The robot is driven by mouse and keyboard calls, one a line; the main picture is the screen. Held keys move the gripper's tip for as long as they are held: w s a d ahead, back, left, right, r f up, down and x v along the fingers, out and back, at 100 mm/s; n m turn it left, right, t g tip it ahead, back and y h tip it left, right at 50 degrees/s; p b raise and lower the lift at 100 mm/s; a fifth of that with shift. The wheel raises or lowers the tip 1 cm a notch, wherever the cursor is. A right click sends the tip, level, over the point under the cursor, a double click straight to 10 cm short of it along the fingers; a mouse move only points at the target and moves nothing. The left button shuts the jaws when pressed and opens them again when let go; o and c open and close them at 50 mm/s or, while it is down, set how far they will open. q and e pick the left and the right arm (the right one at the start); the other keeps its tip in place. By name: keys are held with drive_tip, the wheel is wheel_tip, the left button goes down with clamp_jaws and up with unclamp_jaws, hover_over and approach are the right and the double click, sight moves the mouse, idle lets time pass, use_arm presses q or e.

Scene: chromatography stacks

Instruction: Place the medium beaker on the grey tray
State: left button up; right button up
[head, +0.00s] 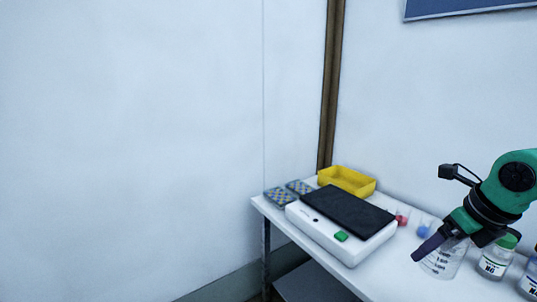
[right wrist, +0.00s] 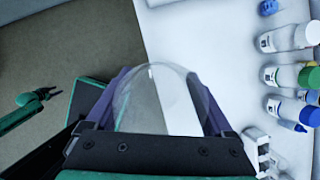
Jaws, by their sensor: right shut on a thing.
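A clear beaker with dark graduation marks (head: 445,264) is at the right of the head view, at the table's front. My right gripper (head: 428,248) is shut on it, one purple finger showing along its left side. In the right wrist view the beaker's clear rounded wall (right wrist: 150,95) sits between the two purple fingers of the right gripper (right wrist: 163,78). Whether the beaker touches the table is unclear. A green arm of mine with a dark gripper (right wrist: 40,97) shows at the left of the right wrist view, too small to read. I cannot make out a grey tray.
A white device with a black top (head: 347,211) and green button stands left of the beaker. Behind it are a yellow bin (head: 346,181) and patterned blue pieces (head: 279,197). Small red (head: 402,217) and blue (head: 424,228) containers stand near the beaker. Labelled bottles (head: 493,260) crowd the right.

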use_arm(q)
wheel_tip(320, 180, up, 7)
drive_tip(key=p, duration=0.7)
drive_tip(key=shift+w+r, duration=0.15)
drive_tip(key=shift+w, duration=0.3)
use_arm(e)
drive_tip(key=s+a+f+n+g, duration=0.2)
drive_tip(key=a+f+n, duration=0.3)
drive_tip(key=n, duration=0.6)
drive_tip(key=s+a+f+n+g, duration=0.3)
drive_tip(key=f+n, duration=0.4)
drive_tip(key=n, duration=0.4)
drive_tip(key=s+a+f+n+g+h, duration=0.1)
drive_tip(key=a+f+n+g, duration=0.3)
drive_tip(key=a+n, duration=0.4)
drive_tip(key=s+f+n, duration=0.1)
drive_tip(key=n, duration=0.2)
drive_tip(key=shift+s+f, duration=0.3)
drive_tip(key=shift+f, duration=0.1)
